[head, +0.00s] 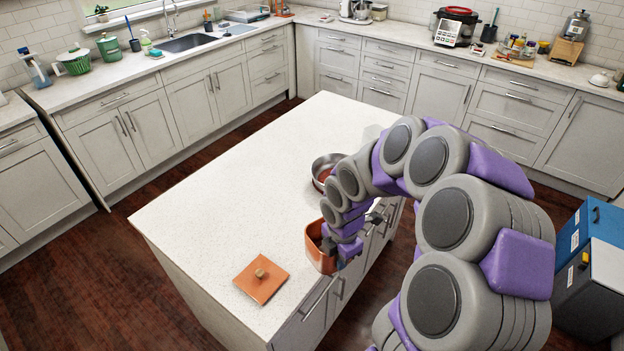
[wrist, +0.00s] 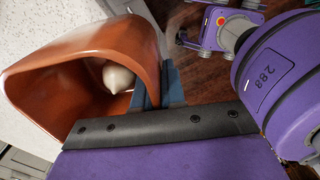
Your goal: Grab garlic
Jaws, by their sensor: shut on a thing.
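The garlic (wrist: 118,78) is a pale bulb lying inside an orange-brown container (wrist: 60,70), seen through its open mouth in the wrist view. In the head view the container (head: 316,248) is at the island's right edge, and the garlic cannot be made out. My gripper (head: 343,250) is at the container's right side. In the wrist view my gripper (wrist: 155,105) is shut on the container's wall, beside the garlic and apart from it. The exact contact is partly hidden by the fingers.
The container's square orange lid (head: 261,279) with a round knob lies on the white island top (head: 240,200). A metal pan (head: 326,166) stands behind the container. The island's left part is clear. Blue and grey bins (head: 590,260) stand on the floor at right.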

